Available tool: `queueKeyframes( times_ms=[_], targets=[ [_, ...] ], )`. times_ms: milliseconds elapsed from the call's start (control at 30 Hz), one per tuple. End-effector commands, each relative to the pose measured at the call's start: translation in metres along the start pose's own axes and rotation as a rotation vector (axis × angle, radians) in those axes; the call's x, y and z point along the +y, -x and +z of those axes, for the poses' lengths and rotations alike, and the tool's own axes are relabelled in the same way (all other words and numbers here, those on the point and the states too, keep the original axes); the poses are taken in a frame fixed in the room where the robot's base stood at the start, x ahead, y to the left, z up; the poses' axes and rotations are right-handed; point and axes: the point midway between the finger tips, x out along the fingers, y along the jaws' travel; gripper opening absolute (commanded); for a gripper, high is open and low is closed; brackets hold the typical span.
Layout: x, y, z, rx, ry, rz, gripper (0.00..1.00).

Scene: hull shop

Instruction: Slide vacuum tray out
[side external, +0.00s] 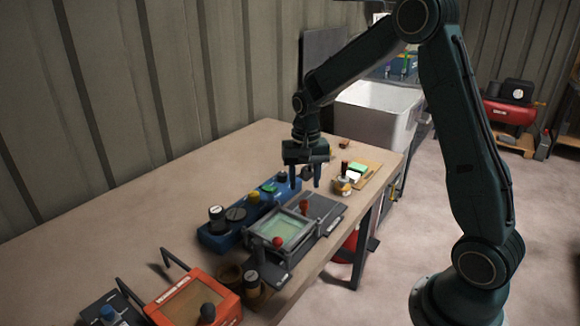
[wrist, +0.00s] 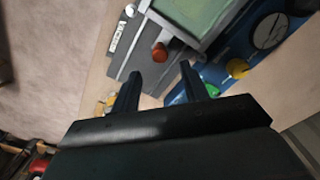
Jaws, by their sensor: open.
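The vacuum tray appears to be the grey-framed tray with a green panel (side external: 284,229), set on a dark grey base on the table. It has a red knob (side external: 277,242) at its near end and an orange-red knob (side external: 304,206) at its far end. My gripper (side external: 305,183) is open and empty, pointing down above the far end of the base. In the wrist view, the tray's green panel (wrist: 195,12) is cut by the top edge. The orange-red knob (wrist: 160,52) shows just beyond my open fingertips (wrist: 161,72). I see no contact.
A blue unit (side external: 220,236) with several knobs stands along the tray's left side. A red-orange box (side external: 190,303) marks the near end. Small items, including a green block (side external: 357,168), lie beyond my gripper. The left table top (side external: 120,220) is clear.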

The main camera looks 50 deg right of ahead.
Motion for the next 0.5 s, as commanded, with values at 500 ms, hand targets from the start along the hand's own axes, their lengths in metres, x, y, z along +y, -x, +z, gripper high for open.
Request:
queueKeyframes(
  times_ms=[500],
  targets=[
    [0.0,-0.061,0.0,0.0,0.0,0.0,0.45]
  ],
)
